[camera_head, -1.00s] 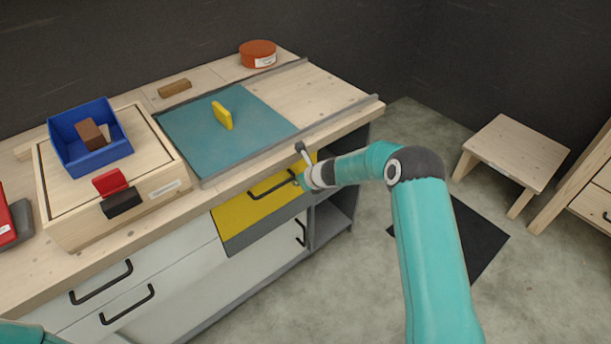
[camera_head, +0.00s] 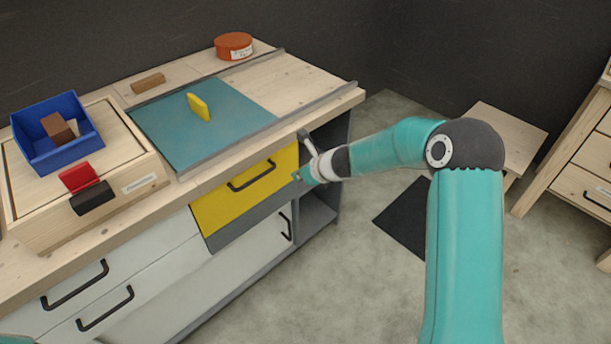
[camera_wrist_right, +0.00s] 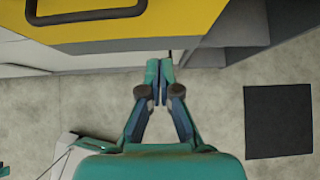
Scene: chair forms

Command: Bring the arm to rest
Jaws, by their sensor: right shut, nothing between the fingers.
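My right arm (camera_head: 465,250) comes in from the lower right and reaches left toward the front of the workbench. Its gripper (camera_head: 300,176) is off the right edge of the yellow drawer front (camera_head: 225,205), clear of the black handle (camera_head: 252,176). In the right wrist view the two fingers (camera_wrist_right: 160,68) meet at their tips with nothing between them, over the floor. The yellow drawer front (camera_wrist_right: 185,18) and its handle (camera_wrist_right: 85,18) show above them there. My left gripper is not in view.
The bench carries a blue bin (camera_head: 58,160), a wooden box (camera_head: 128,205), a teal mat (camera_head: 235,120) with a yellow piece (camera_head: 199,107), and an orange round tin (camera_head: 233,47). A stool (camera_head: 508,135) stands behind my arm. Floor (camera_head: 310,275) is open at front.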

